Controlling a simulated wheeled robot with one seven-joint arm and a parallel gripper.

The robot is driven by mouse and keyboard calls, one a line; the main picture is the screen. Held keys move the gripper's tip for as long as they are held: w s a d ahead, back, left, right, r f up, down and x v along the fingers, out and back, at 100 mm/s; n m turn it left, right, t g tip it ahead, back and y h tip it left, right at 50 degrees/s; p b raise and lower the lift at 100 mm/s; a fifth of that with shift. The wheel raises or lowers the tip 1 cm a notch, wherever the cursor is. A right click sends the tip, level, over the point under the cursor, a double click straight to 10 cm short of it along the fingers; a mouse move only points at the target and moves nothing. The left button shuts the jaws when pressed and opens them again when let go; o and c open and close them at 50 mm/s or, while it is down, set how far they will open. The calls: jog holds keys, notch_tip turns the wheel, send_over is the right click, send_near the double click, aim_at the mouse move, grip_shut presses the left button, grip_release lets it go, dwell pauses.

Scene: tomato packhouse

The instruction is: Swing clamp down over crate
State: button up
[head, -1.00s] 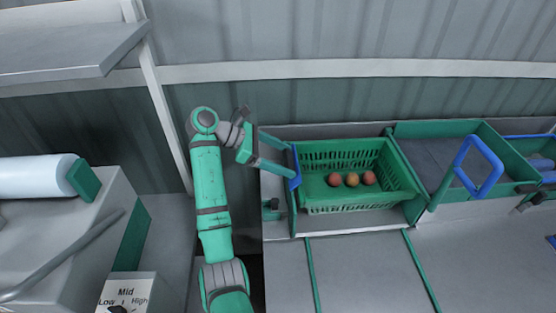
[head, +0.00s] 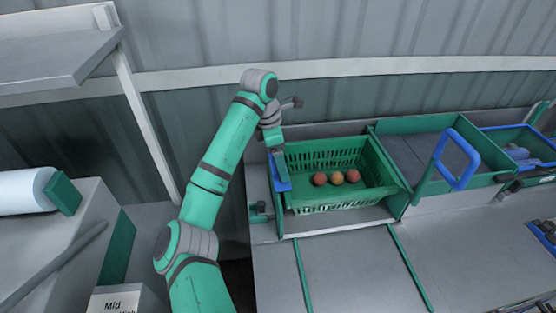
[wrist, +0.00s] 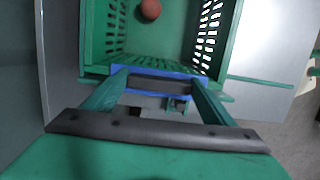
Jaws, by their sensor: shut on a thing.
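The crate's near end also shows in the wrist view (wrist: 160,50), with one tomato (wrist: 151,9) in sight. The blue clamp (head: 283,186) is at the crate's left end, partly hidden by my gripper. In the wrist view its blue bar (wrist: 159,69) lies across between my fingertips. My gripper (head: 279,160) is shut on the clamp, its fingers pointing down at that end. How far the clamp is tilted is hard to tell.
A second bay (head: 410,160) to the right has an upright blue looped handle (head: 457,158). A third blue-edged bin (head: 520,148) is beyond. A machine with a white roll (head: 22,191) stands at the left. The bench front (head: 345,270) is clear.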

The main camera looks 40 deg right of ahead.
jog(key=shift+s+d+f, duration=0.1)
jog(key=shift+s+d, duration=0.05)
jog(key=shift+d, duration=0.05)
dwell(0.3)
jog(key=o, duration=1)
jog(key=shift+o, duration=0.2)
jog(key=shift+a+r, duration=0.15)
jog(key=shift+r, duration=0.2)
jog(key=s+v, duration=0.1)
jog(key=v, duration=0.9)
jog(key=shift+w+d, duration=0.3)
jog(key=shift+w, duration=0.1)
